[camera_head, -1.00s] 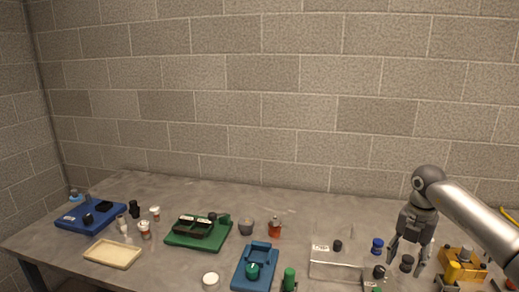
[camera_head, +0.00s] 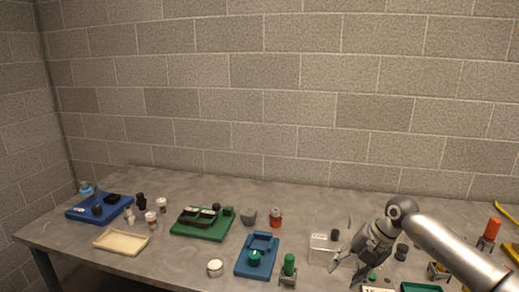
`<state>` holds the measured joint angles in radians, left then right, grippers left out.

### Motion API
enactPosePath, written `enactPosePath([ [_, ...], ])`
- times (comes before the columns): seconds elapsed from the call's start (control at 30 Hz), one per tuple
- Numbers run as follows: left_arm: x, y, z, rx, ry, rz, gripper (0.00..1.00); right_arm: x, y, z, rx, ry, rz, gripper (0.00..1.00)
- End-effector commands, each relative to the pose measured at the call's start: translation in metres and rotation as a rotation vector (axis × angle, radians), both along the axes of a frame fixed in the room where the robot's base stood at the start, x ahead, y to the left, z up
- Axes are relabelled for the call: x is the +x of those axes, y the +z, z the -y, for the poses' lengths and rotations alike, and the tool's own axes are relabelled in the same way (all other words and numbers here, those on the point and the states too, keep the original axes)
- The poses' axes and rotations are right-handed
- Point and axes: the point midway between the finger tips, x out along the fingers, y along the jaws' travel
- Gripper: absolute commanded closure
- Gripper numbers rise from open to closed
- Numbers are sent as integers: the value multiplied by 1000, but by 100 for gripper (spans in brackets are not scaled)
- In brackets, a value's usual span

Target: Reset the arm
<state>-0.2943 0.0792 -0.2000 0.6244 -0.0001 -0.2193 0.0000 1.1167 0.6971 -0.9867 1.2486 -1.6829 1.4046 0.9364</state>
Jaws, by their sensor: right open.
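My right gripper (camera_head: 345,273) is in the lower right of the head view, its arm coming in from the right edge. Its fingers are spread apart with nothing between them. It points down and left, beside the clear box (camera_head: 319,250), in front of its right part. Whether the fingers touch the box or the table I cannot tell. My left gripper is not in view.
The grey table (camera_head: 180,269) holds a blue tray (camera_head: 86,212), a cream tray (camera_head: 112,250), a green tray (camera_head: 187,234), a blue stand (camera_head: 244,268), and a green-capped item (camera_head: 289,264). A red-orange cylinder (camera_head: 492,228) stands at the right. The table's back middle is clear.

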Motion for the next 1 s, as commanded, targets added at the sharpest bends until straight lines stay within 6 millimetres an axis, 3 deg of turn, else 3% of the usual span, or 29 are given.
enactPosePath([
  [0.17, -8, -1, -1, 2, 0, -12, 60, -11, -5, -96, 291, 89, 110, 49],
  [0.3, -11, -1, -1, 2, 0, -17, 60, -26, 19, -175, 610, 88, 222, 49],
  [0.4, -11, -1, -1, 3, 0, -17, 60, -35, 45, -210, 827, 26, 296, 49],
  [0.5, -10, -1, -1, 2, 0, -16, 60, -41, 72, -227, 1025, -84, 358, 49],
  [0.63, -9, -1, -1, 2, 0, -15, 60, -42, 101, -224, 1240, -295, 415, 49],
  [0.77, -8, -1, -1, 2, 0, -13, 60, -40, 112, -197, 1390, -569, 447, 49],
  [0.87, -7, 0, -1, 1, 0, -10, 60, -40, 104, -167, 1450, -812, 445, 49],
  [1.0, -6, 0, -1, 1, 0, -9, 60, -50, 71, -119, 1456, -1172, 402, 49],
])
